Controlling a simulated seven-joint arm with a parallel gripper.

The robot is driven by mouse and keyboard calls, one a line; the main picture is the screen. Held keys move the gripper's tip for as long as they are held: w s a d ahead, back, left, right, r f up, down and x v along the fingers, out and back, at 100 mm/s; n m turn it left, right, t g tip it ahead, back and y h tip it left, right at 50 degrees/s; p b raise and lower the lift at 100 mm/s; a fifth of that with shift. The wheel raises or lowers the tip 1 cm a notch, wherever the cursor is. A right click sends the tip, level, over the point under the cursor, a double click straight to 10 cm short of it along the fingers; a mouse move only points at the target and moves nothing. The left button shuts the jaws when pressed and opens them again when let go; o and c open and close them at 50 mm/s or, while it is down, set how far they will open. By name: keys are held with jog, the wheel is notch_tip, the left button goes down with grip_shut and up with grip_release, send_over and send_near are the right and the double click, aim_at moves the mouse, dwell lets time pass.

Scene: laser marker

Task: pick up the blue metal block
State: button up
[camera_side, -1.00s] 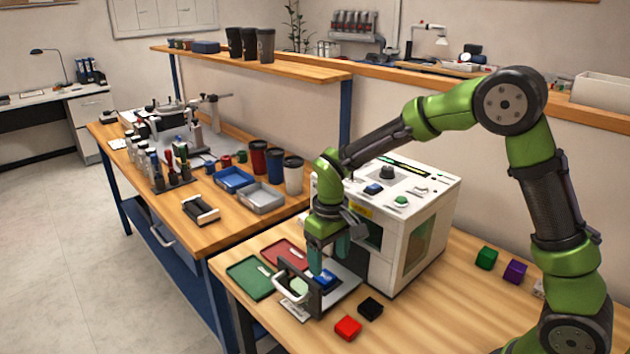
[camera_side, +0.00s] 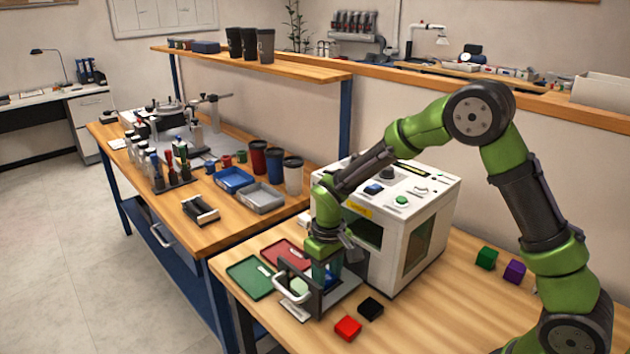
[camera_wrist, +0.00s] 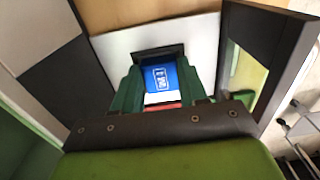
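The blue metal block (camera_side: 331,283) is in the laser marker's pulled-out drawer, behind the drawer's dark front frame and handle, and is partly hidden by my fingers. In the wrist view the block (camera_wrist: 161,78) shows its blue top with a white marking. My gripper (camera_side: 326,271) points down over the drawer, its green fingers low around the block. In the wrist view my gripper (camera_wrist: 160,88) has one finger on each side of the block. The fingers look spread; whether they touch the block's sides is hard to tell.
The white laser marker (camera_side: 410,220) stands close behind my gripper. The drawer's handle frame (camera_side: 297,287) rises just in front. Green (camera_side: 249,277) and red trays (camera_side: 285,253) lie to the left. Red (camera_side: 348,328) and black blocks (camera_side: 371,308) lie on the table at right.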

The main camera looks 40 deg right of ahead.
jog(key=c, duration=0.5)
jog(key=shift+r, duration=0.1)
